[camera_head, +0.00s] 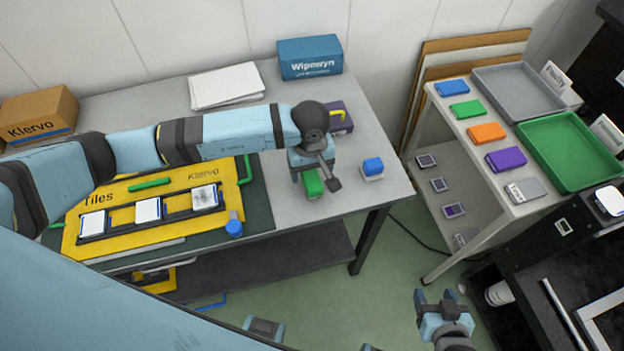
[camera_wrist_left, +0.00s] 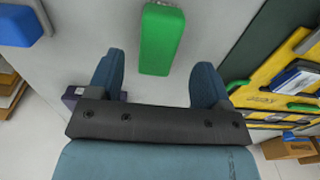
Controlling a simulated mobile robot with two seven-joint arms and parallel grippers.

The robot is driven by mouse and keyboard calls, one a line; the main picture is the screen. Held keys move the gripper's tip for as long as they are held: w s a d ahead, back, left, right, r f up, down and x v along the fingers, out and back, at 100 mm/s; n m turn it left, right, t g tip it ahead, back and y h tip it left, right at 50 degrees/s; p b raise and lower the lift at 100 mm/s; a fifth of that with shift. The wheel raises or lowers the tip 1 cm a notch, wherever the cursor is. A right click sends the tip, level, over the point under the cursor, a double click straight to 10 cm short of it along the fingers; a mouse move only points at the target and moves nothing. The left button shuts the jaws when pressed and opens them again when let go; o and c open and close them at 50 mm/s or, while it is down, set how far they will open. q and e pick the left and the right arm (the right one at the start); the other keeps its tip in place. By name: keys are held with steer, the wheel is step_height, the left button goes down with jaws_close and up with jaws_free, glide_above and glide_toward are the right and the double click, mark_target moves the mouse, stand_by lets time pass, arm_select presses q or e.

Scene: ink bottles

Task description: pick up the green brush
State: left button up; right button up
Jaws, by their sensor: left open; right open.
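The green brush (camera_head: 313,184) is on the grey table near its front edge, partly hidden by my left gripper (camera_head: 309,167). In the left wrist view the green brush (camera_wrist_left: 162,36) lies lengthwise ahead of my left gripper (camera_wrist_left: 158,66). Its near end reaches between the two open fingers, with a gap on both sides. My right gripper (camera_head: 435,298) is open and empty, out over the floor at the lower right.
A Wipewyn box (camera_head: 310,57) stands behind. A side shelf (camera_head: 470,130) holds coloured blocks and trays.

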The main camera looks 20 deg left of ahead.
mark_target(312, 178)
arm_select(q)
steer(key=shift+f, duration=0.6)
step_height(312, 178, down, 4)
steer(key=shift+d+f+p, duration=0.15)
steer(key=shift+p, duration=0.55)
steer(key=c, duration=1)
